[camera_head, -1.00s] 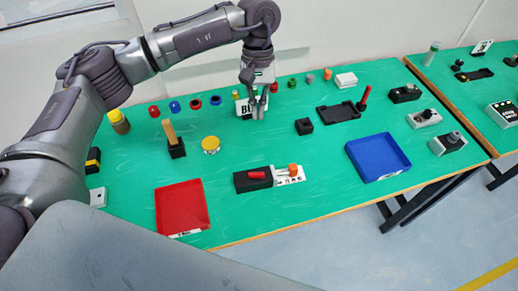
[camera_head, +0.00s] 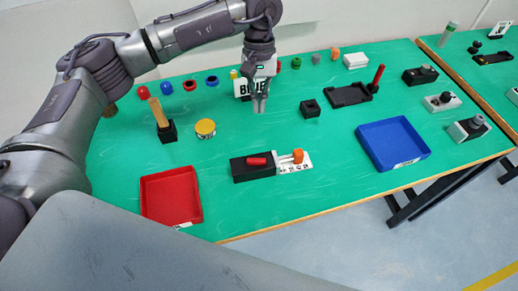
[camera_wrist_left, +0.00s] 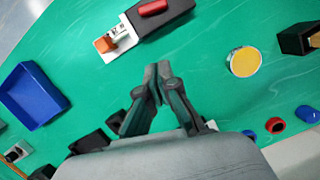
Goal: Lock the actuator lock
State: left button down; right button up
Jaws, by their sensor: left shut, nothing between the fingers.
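The actuator lock is a black block with a red handle (camera_head: 256,161) and a white plate (camera_head: 293,165) carrying an orange knob (camera_head: 298,156). It lies flat on the green table near its front edge. In the left wrist view its red handle (camera_wrist_left: 152,7) and orange knob (camera_wrist_left: 104,43) show at the top. My left gripper (camera_head: 259,105) is shut and empty, above the table and behind the actuator lock, apart from it. It also shows in the left wrist view (camera_wrist_left: 152,78). My right gripper is not in view.
A red tray (camera_head: 146,200) is left of the actuator lock and a blue tray (camera_head: 423,150) is to its right. A yellow-topped can (camera_head: 205,129) and a black holder (camera_head: 166,132) with a wooden stick stand left of my gripper. Bare table surrounds the lock.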

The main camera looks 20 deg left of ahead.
aim_at(258, 157)
pick_arm(q)
jog(key=p+x, duration=0.2)
jog(key=x, duration=0.3)
jog(key=p+x, duration=0.2)
jog(key=x, duration=0.3)
jog(key=shift+s+d+r, duration=0.1)
jog(key=shift+s, duration=0.15)
jog(key=shift+s+d+r+p, duration=0.1)
jog(key=shift+s+d+p, duration=0.1)
jog(key=shift+s+p, duration=0.3)
jog(key=shift+s+d+r+p, duration=0.15)
jog(key=shift+s+p, duration=0.2)
jog(key=shift+s, duration=0.3)
jog(key=shift+s+d+f, duration=0.2)
jog(key=shift+s+f, duration=0.05)
jog(key=shift+s, duration=0.35)
jog(key=shift+a+f, duration=0.1)
